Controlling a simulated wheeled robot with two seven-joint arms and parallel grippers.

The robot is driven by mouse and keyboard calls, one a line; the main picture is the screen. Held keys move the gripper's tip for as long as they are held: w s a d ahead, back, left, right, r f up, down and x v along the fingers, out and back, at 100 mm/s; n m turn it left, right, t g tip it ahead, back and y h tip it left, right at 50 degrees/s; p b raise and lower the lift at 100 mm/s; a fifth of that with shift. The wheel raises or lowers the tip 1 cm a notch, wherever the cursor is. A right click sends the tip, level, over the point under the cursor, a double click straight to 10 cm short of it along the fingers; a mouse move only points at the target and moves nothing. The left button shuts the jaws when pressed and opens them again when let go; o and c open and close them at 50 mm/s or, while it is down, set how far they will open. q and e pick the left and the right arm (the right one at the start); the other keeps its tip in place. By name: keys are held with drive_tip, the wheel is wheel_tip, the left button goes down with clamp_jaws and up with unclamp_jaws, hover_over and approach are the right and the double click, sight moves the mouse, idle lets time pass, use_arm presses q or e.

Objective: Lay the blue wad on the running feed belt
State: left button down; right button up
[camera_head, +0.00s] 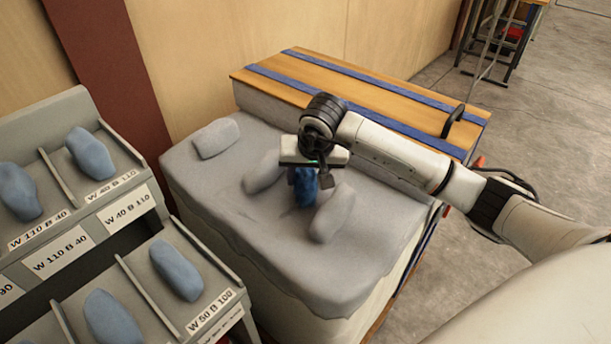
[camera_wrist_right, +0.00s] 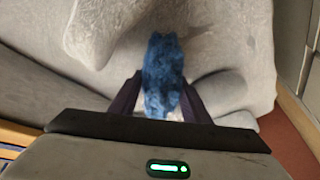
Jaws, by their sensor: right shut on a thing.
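The blue wad (camera_head: 304,190) is between the fingers of my right gripper (camera_head: 303,175), over the middle of a grey, soft-looking surface (camera_head: 280,262). In the right wrist view the dark fingers close on both sides of the wad (camera_wrist_right: 162,62), which sticks out past their tips. I cannot tell whether the wad touches the surface below. Which part is the feed belt, and whether it runs, I cannot tell from these frames. My left gripper is not in view.
Grey pillow-like lumps (camera_head: 333,212) (camera_head: 264,172) lie close on both sides of the wad, and another lump (camera_head: 216,138) lies farther back. A labelled rack (camera_head: 68,252) with several blue wads stands at left. A wooden top with blue strips (camera_head: 375,88) lies behind.

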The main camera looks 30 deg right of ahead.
drive_tip(key=shift+f, duration=0.2)
drive_tip(key=o, duration=1.2)
drive_tip(key=shift+r, duration=0.1)
